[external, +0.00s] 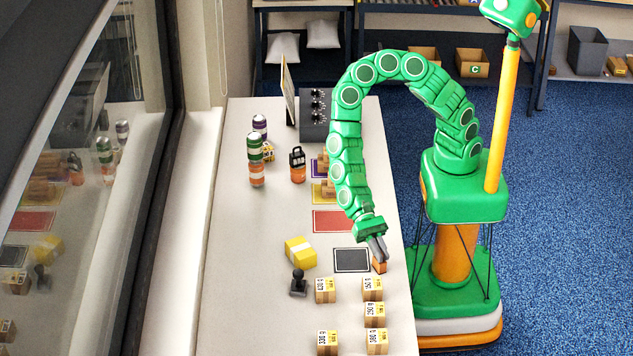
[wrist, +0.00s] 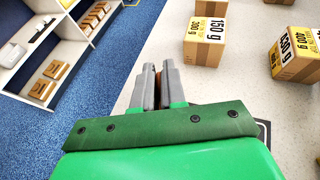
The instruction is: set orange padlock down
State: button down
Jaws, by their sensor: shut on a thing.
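My gripper (external: 377,250) points down over the right edge of the table, just right of the dark mat. It is shut on a small orange-brown thing, which I take to be the orange padlock (external: 380,266). Its lower part shows below the fingertips; its upper part is hidden. In the wrist view the two grey fingers of my gripper (wrist: 157,88) are close together, with only a dark reddish-brown sliver of the padlock (wrist: 158,92) between them. I cannot tell whether the padlock touches the table. The dark mat with a pale inner line (external: 351,260) is bare.
Weight-marked cartons (external: 373,289) stand close in front of my gripper. A black stamp (external: 298,283) and a yellow carton (external: 300,251) lie left of the dark mat. A red mat (external: 332,221) is clear. Stacked cans (external: 256,160) and an orange-and-black item (external: 298,166) stand farther back.

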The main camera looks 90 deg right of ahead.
jog(key=c, duration=1.2)
grip_release()
jog(key=shift+r, duration=0.15)
jog(key=v, duration=1.2)
jog(key=shift+s+r, duration=0.1)
jog(key=shift+r, duration=0.05)
